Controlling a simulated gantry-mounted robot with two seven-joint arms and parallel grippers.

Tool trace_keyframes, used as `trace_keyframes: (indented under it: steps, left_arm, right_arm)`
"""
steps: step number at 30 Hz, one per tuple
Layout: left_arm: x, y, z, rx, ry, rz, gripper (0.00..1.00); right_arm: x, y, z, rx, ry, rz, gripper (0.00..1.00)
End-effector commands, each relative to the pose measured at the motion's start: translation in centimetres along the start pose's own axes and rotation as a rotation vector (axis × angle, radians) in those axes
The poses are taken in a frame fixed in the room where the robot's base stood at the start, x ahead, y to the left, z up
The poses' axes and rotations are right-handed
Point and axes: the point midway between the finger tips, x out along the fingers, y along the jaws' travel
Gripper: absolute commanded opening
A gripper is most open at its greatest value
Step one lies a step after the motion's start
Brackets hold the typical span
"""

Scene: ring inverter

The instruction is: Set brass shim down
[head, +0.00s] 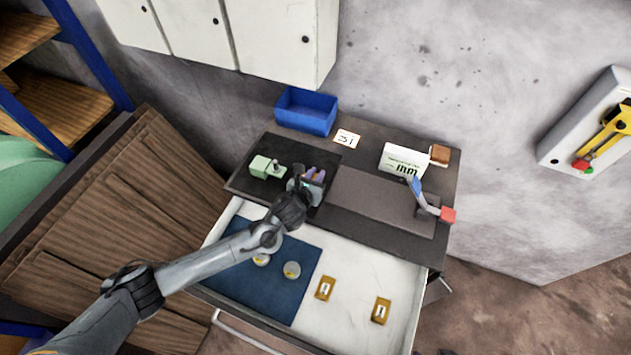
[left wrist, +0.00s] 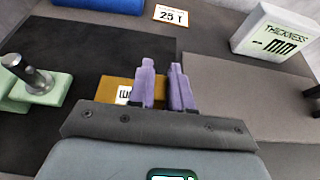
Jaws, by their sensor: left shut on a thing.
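A brass shim (left wrist: 117,91) with a white label shows in the left wrist view, at and behind the purple fingers of my left gripper (left wrist: 166,88). The gripper is shut on it, and the fingers hide part of it. In the head view my left gripper (head: 314,175) is over the right part of the black mat (head: 247,181). I cannot tell whether the shim touches the mat. Two more brass shims, one at the left (head: 325,288) and one at the right (head: 381,310), lie in the open drawer. My right gripper is not in view.
A pale green fixture (head: 266,167) with a metal post stands left of the gripper. A blue bin (head: 306,110), a "25 T" card (head: 347,138) and a thickness display (head: 403,160) are behind. A blue-and-red lever (head: 430,203) stands right. Round discs (head: 291,270) lie in the drawer.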

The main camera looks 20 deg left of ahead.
Motion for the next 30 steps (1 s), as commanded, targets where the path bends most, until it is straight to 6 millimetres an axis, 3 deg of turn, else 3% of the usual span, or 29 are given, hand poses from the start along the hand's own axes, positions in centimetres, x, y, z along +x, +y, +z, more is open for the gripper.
trace_keyframes:
  steps: [7,21,22,24,26,30]
  left_arm:
    - [1.1,-0.1,-2.7,-0.002,0.0,0.001,0.0]
    - [1.4,0.0,-3.4,0.0,-0.001,0.001,0.0]
    - [1.3,0.0,-3.3,0.0,0.001,0.001,0.24]
    - [1.3,0.0,-3.3,0.0,0.001,0.001,0.34]
    - [1.3,0.0,-3.3,0.0,0.001,0.001,0.43]
    - [1.3,0.0,-3.3,0.0,0.001,0.001,0.45]
  right_arm:
    - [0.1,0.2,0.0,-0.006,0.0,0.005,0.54]
    - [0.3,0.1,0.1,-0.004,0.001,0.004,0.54]
    - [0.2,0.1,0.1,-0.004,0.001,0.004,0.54]
    - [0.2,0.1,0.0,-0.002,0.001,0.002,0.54]
    - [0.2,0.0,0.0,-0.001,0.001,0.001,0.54]
    - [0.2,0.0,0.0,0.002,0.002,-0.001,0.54]
